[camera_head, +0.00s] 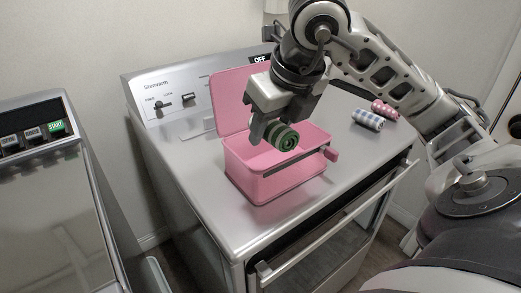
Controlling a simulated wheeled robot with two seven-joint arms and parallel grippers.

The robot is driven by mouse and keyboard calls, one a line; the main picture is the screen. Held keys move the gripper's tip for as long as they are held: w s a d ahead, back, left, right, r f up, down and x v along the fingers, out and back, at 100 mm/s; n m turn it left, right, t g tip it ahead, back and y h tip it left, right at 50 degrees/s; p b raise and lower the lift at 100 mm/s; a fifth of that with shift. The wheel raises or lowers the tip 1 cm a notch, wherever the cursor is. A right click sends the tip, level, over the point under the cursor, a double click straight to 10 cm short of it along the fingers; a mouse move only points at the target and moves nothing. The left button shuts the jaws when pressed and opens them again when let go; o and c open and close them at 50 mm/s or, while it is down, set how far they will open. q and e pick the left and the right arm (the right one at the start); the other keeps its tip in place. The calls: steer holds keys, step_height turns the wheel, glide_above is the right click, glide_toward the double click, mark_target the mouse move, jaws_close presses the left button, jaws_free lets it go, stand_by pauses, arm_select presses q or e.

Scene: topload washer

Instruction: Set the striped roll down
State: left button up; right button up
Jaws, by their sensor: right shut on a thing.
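The striped roll (286,138), dark green with darker bands, is held in my right gripper (270,128). The gripper points down, its jaws shut on the roll. The roll appears in front of the opening of a pink box (262,186), near its rim; I cannot tell its exact height above the box. The box stands on the washer's top with its pink lid (232,100) raised at the back. The gripper and roll hide part of the box's inside. My left gripper is not in view.
A blue-and-white roll (367,120) and a pink patterned roll (385,109) lie right of the box on the metal top (215,205). A grey bar with a pink end (332,154) is at the box's right front. Another appliance (50,200) stands at left.

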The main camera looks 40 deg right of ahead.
steer(key=x, duration=0.3)
steer(key=d+x, duration=0.1)
steer(key=x, duration=0.3)
steer(key=w+d+x, duration=0.1)
steer(key=x, duration=0.2)
steer(key=shift+w, duration=0.25)
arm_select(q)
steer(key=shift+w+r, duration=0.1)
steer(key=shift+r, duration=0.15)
arm_select(e)
steer(key=shift+a, duration=0.1)
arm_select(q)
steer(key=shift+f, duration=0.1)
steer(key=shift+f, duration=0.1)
arm_select(e)
steer(key=shift+f, duration=0.1)
steer(key=shift+f+b, duration=0.3)
steer(key=shift+b, duration=0.1)
steer(key=shift+f+b, duration=0.25)
steer(key=shift+b, duration=0.05)
steer(key=o, duration=0.7)
steer(key=shift+c, duration=0.2)
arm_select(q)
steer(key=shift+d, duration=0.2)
